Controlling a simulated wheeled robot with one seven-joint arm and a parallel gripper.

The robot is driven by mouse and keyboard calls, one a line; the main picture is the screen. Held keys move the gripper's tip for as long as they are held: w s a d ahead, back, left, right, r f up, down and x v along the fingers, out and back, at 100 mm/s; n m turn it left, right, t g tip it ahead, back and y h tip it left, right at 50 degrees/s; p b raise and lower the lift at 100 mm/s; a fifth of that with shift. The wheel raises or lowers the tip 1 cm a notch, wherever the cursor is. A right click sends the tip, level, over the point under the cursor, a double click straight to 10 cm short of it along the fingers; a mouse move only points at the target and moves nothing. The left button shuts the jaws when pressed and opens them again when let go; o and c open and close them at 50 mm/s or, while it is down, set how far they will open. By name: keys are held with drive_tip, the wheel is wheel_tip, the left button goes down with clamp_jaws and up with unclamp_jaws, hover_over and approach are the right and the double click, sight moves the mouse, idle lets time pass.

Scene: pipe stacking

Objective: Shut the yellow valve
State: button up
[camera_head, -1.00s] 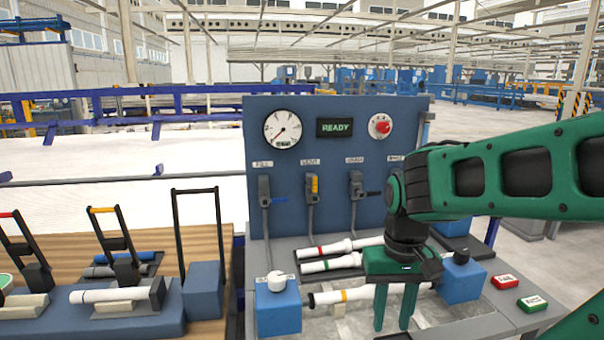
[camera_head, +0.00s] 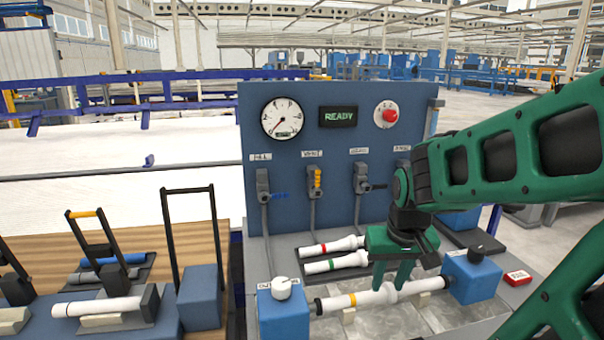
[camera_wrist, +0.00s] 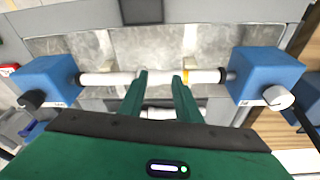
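The yellow valve (camera_head: 316,180) is the handle under the VENT label on the blue upright panel (camera_head: 330,138). Its yellow handle lies upright, in line with the grey pipe below it. My gripper (camera_head: 391,284) is well below and to the right of the valve, pointing down over the white pipe with a yellow band (camera_head: 372,297). In the wrist view my gripper (camera_wrist: 160,75) shows two green fingers apart, with nothing held between them. The white pipe (camera_wrist: 112,79) crosses behind the fingertips there; I cannot tell whether they touch it. The valve is not in the wrist view.
A blue-handled valve (camera_head: 270,196) and a dark-handled valve (camera_head: 366,184) flank the yellow one. Blue blocks (camera_head: 283,312) and (camera_head: 471,279) hold the pipe's ends. White pipes with red (camera_head: 330,246) and green (camera_head: 335,264) bands lie behind. The panel display reads READY (camera_head: 338,117).

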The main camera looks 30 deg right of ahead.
drive_tip(key=w+d+r+n+t+h, duration=0.1)
drive_tip(key=w+t, duration=0.3)
drive_tip(key=w, duration=0.6)
drive_tip(key=w+d+r+n+t+h, duration=0.1)
drive_tip(key=w+d+t, duration=0.15)
drive_tip(key=w, duration=0.65)
drive_tip(key=t+h, duration=0.2)
drive_tip(key=t, duration=0.7)
approach(317, 174)
drive_tip(key=x, duration=0.4)
drive_tip(key=shift+g, duration=0.25)
drive_tip(key=x, duration=1)
drive_tip(key=shift+d+f, duration=0.2)
drive_tip(key=shift+w, duration=0.15)
drive_tip(key=shift+c, duration=0.5)
